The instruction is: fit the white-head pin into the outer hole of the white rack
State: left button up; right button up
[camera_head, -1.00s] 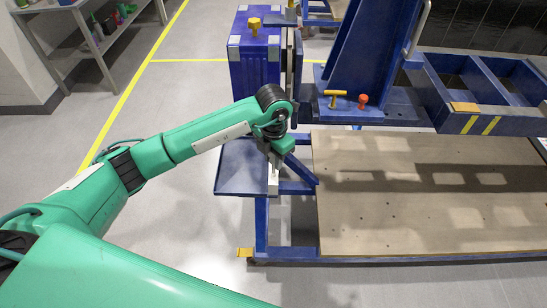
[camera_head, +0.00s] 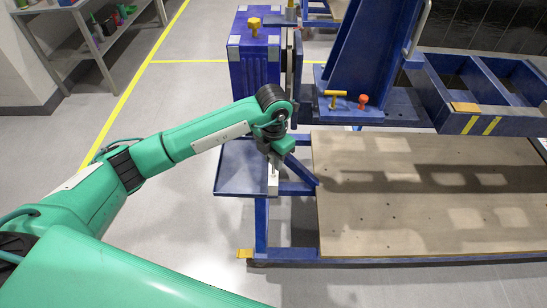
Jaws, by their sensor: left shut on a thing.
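My left arm reaches in from the left, and its gripper (camera_head: 273,163) points down over the right edge of a blue tray (camera_head: 240,172). A narrow white block (camera_head: 273,183), which looks like the white rack, stands directly below the gripper at that edge. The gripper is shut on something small. The wrist hides the held thing, so I cannot make out the white-head pin or how it sits relative to the rack's holes. My right gripper is not in view.
A blue frame holds a tan board (camera_head: 420,205) on the right. A yellow-handled pin (camera_head: 336,95) and a red knob (camera_head: 362,101) stand on the blue fixture behind. A blue box (camera_head: 255,65) with a yellow knob (camera_head: 254,23) is at the back. Open floor lies left.

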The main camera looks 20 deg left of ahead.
aim_at(273, 173)
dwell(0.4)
pick_arm(q)
jog(key=shift+f+b, duration=0.1)
jog(key=shift+b, duration=0.2)
jog(key=shift+f+b, duration=0.55)
jog(key=shift+f, duration=0.1)
jog(key=shift+f+b, duration=1.6)
jog(key=shift+f, duration=0.35)
jog(key=o, duration=1)
jog(key=shift+o, duration=0.2)
